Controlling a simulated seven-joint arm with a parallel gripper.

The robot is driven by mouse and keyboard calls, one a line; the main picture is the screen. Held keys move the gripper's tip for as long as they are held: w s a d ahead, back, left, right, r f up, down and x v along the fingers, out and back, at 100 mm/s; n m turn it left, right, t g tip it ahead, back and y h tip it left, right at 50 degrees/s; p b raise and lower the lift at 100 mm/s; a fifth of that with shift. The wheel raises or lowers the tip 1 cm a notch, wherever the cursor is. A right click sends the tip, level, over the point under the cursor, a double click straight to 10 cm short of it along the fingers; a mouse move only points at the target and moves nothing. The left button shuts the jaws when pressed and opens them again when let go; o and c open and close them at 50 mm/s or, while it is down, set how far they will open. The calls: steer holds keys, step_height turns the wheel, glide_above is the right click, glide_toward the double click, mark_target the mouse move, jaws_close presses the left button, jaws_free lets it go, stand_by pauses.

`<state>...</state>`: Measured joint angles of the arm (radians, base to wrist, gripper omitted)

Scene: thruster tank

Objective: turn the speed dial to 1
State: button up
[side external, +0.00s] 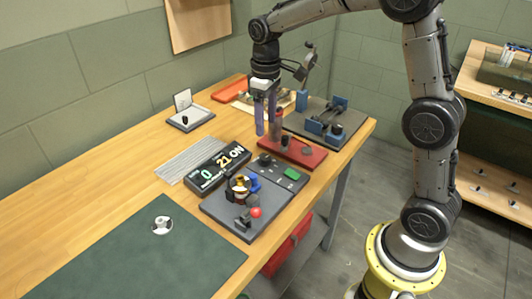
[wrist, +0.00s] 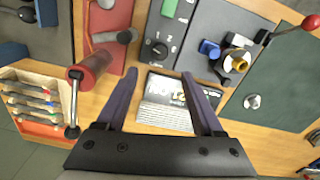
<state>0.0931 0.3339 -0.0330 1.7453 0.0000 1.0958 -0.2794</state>
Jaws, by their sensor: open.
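The speed dial appears to be the black round knob (wrist: 155,50) with small white marks around it, on a grey panel (wrist: 186,32) in the wrist view. In the side view the dark knob (side external: 265,160) sits at the panel's back left. I cannot read its setting. A black display (side external: 217,166) reads 0, 21 and ON. My gripper (side external: 266,134) is open and empty, pointing down above the bench behind the dial. In the wrist view its fingertips (wrist: 160,74) are apart, on either side of the dial in the picture, not touching it.
The panel also carries a green switch (side external: 291,174). A green mat (side external: 140,255) lies front left.

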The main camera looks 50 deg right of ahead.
mark_target(266, 157)
step_height(266, 157, down, 11)
stand_by(0.4)
jaws_close()
